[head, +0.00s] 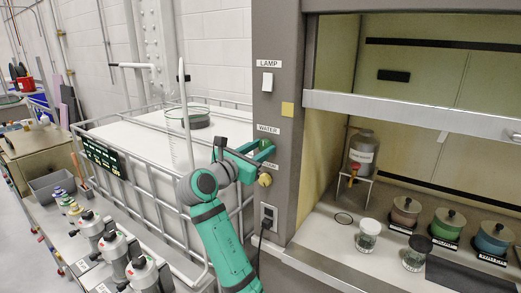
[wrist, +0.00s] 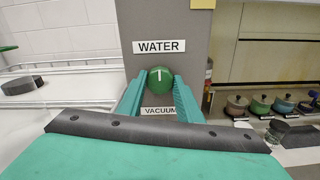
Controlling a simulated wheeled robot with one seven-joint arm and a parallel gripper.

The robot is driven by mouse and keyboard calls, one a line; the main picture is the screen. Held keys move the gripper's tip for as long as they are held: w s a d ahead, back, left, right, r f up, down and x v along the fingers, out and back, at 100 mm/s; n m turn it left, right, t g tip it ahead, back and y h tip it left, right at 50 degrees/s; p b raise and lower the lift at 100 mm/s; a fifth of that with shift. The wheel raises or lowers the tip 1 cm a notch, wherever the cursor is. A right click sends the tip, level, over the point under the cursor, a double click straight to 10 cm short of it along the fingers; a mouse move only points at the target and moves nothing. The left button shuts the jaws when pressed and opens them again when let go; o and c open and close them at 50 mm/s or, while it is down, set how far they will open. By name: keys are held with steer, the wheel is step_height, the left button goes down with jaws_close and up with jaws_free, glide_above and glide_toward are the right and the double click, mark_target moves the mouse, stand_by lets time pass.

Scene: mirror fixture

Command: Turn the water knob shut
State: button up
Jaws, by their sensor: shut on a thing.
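The green water knob (wrist: 160,79) sits on the grey post under the WATER label (wrist: 159,47). A white mark on the knob stands upright. In the wrist view my gripper (wrist: 160,84) has one finger on each side of the knob and is shut on it. In the head view my gripper (head: 262,152) reaches the post below the WATER label, and the knob (head: 266,145) is partly hidden by the fingers.
A yellowish knob (head: 265,180) sits just below my gripper, by the partly hidden VACUUM label (wrist: 160,111). A LAMP switch (head: 267,83) is higher on the post. A power outlet (head: 269,217) is lower. The fume hood at right holds jars and several lidded pots (head: 447,225).

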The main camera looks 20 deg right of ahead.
steer(key=shift+d+f, duration=0.1)
steer(key=shift+f, duration=0.05)
steer(key=o, duration=1)
steer(key=shift+o, duration=0.2)
steer(key=v, duration=1.1)
